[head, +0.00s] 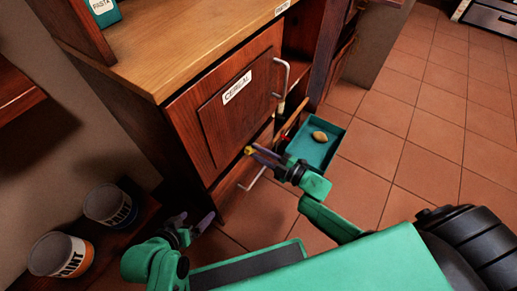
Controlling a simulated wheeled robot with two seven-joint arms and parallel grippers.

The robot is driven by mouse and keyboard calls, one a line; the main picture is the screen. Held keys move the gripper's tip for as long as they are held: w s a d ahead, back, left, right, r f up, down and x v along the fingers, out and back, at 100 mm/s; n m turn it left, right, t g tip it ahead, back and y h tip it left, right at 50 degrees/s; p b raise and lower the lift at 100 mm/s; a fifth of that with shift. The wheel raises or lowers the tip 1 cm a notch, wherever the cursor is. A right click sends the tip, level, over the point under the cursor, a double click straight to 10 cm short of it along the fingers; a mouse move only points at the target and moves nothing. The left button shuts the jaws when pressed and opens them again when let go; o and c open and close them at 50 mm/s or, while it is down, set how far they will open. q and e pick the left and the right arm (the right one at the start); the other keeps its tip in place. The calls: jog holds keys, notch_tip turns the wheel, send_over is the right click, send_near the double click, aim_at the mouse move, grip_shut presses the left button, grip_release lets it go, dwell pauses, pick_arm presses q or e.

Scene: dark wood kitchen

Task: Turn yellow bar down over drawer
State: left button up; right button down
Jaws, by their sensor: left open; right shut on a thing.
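The yellow bar (248,150) shows as a small yellow end at the lower edge of the cereal cabinet front, above the drawer front (238,180) with its metal handle (253,179). My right gripper (257,154) is shut on the yellow bar; its fingers hide part of it, so its full length and tilt are unclear. My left gripper (192,222) is open and empty, low on the left, apart from the cabinet and beside the paint cans.
A cabinet door labelled CEREAL (237,88) with a metal handle (281,78) is above. A teal tray (333,148) holding a tan lump (319,136) is to the right. Paint cans (60,255) (108,205) stand lower left. Tiled floor (420,120) on the right is clear.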

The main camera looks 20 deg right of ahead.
jog(key=m+p, duration=0.1)
jog(key=m, duration=0.4)
jog(key=shift+s+a+f+m+p, duration=0.1)
jog(key=shift+s+m+p, duration=0.05)
jog(key=shift+m+p, duration=0.2)
pick_arm(q)
jog(key=s+a+r+g+y+p, duration=0.1)
jog(key=s+a+r+g+y, duration=0.1)
jog(key=s+a+r+g, duration=0.2)
jog(key=shift+s+a+r+y, duration=0.15)
jog(key=shift+a+r+y, duration=0.35)
jog(key=shift+a, duration=1.3)
pick_arm(e)
jog(key=shift+s+a+f+m, duration=0.1)
jog(key=shift+m, duration=1.3)
jog(key=shift+s+a+f+m, duration=0.1)
jog(key=shift+m, duration=1.25)
pick_arm(q)
jog(key=shift+r, duration=0.1)
pick_arm(e)
jog(key=c, duration=0.8)
grip_release()
jog(key=shift+o, duration=0.2)
